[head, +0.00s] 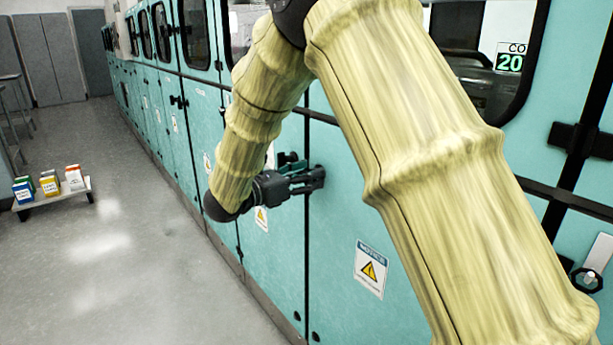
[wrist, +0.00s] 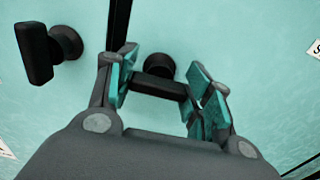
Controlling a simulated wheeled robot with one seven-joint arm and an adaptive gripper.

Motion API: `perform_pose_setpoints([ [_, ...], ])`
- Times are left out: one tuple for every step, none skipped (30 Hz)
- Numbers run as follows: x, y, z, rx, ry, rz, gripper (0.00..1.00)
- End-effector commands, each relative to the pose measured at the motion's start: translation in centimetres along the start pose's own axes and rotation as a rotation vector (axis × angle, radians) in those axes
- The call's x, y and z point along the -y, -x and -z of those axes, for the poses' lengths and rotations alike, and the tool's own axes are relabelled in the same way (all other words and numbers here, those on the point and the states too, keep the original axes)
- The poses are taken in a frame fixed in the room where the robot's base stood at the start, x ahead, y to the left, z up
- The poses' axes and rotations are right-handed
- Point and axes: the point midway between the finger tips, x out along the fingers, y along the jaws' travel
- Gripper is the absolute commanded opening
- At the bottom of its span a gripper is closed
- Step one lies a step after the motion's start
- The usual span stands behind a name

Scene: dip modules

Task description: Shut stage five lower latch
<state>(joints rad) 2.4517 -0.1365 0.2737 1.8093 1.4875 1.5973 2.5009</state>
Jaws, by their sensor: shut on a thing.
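My gripper (head: 307,180) reaches a teal lower cabinet door in the head view, at the edge where two doors meet. In the wrist view my gripper (wrist: 160,88) is shut on a black latch handle (wrist: 158,86), which lies roughly crosswise between the finger pads. The latch's round base (wrist: 161,66) shows just behind it on the teal panel. A second black latch (wrist: 37,54) is to the left across the dark door seam, with its handle roughly upright in the picture. My arm hides part of the doors in the head view.
A row of teal machine doors (head: 380,240) with windows runs along the right. A low cart (head: 60,193) with colored boxes stands on the floor at left. Another dark round latch (head: 587,280) is at far right. The grey floor (head: 130,260) between is clear.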

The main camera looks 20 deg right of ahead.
Motion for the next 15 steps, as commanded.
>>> perform_pose_setpoints([
  [-0.01, 0.00, 0.01, 0.000, 0.004, 0.000, 0.27],
  [-0.01, -0.01, 0.01, 0.000, 0.009, 0.000, 0.27],
  [-0.01, -0.01, 0.02, 0.000, 0.016, 0.000, 0.27],
  [-0.02, -0.01, 0.03, 0.000, 0.025, 0.000, 0.27],
  [-0.02, -0.01, 0.03, 0.000, 0.035, 0.000, 0.27],
  [-0.03, -0.01, 0.04, 0.000, 0.049, 0.000, 0.27],
  [-0.03, -0.01, 0.05, 0.000, 0.063, 0.000, 0.27],
  [-0.03, -0.02, 0.06, 0.000, 0.078, 0.000, 0.27],
  [-0.04, -0.02, 0.06, 0.000, 0.101, 0.000, 0.27],
  [-0.05, -0.02, 0.06, 0.000, 0.121, 0.000, 0.27],
  [-0.05, -0.03, 0.07, 0.000, 0.141, 0.000, 0.27],
  [-0.06, -0.03, 0.07, 0.000, 0.171, 0.000, 0.27],
  [-0.07, -0.04, 0.07, 0.001, 0.196, 0.000, 0.27],
  [-0.08, -0.03, 0.06, 0.001, 0.221, 0.000, 0.27],
  [-0.09, -0.04, 0.05, 0.001, 0.256, 0.000, 0.27],
])
